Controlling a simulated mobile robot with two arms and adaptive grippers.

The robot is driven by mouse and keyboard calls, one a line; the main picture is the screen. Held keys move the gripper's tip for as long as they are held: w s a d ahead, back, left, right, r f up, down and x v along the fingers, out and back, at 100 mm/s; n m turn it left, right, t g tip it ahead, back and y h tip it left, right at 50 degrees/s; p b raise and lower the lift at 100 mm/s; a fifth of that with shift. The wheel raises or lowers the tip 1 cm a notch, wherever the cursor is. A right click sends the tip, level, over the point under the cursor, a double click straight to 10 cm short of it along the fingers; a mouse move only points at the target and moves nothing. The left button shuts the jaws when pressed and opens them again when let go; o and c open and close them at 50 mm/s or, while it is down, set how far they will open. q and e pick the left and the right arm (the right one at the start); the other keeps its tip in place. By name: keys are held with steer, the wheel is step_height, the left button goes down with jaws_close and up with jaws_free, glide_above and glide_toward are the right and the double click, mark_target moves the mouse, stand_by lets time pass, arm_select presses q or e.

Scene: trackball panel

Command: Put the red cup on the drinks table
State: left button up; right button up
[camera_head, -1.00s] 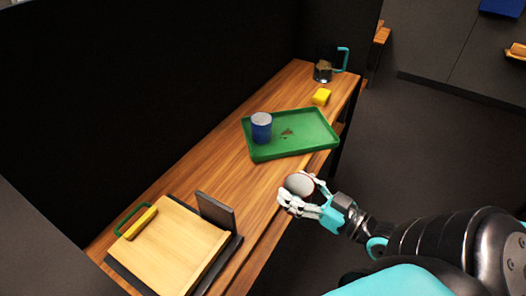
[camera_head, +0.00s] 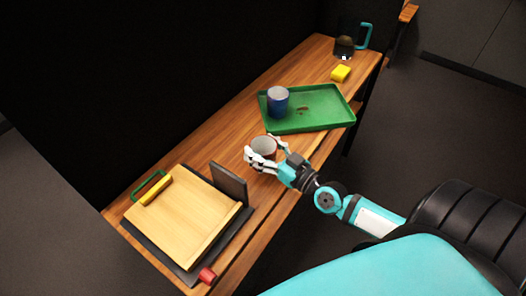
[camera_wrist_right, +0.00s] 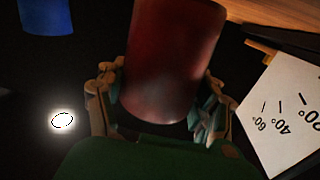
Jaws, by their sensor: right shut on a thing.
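The red cup (camera_head: 264,147) is in my right gripper (camera_head: 261,152), over the table between the cutting board and the green tray. Its pale inside faces up in the head view. In the right wrist view the red cup (camera_wrist_right: 172,60) sits between the two finger sides of the gripper (camera_wrist_right: 158,103), which is shut on it. I cannot tell whether its base touches the wood. The wooden table (camera_head: 212,140) runs along a dark wall; nothing marks it as the drinks table. My left gripper is not in view.
A green tray (camera_head: 325,113) holds a blue cup (camera_head: 277,101). A cutting board (camera_head: 190,225), a dark upright block (camera_head: 229,182) and a small red object (camera_head: 207,275) are at the near end.

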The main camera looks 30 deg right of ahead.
steer(key=shift+f, duration=0.55)
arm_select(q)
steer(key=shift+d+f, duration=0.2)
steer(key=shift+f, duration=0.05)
arm_select(e)
steer(key=shift+r, duration=0.1)
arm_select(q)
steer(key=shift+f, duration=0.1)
arm_select(e)
steer(key=o, duration=1.3)
steer(key=shift+f, duration=0.2)
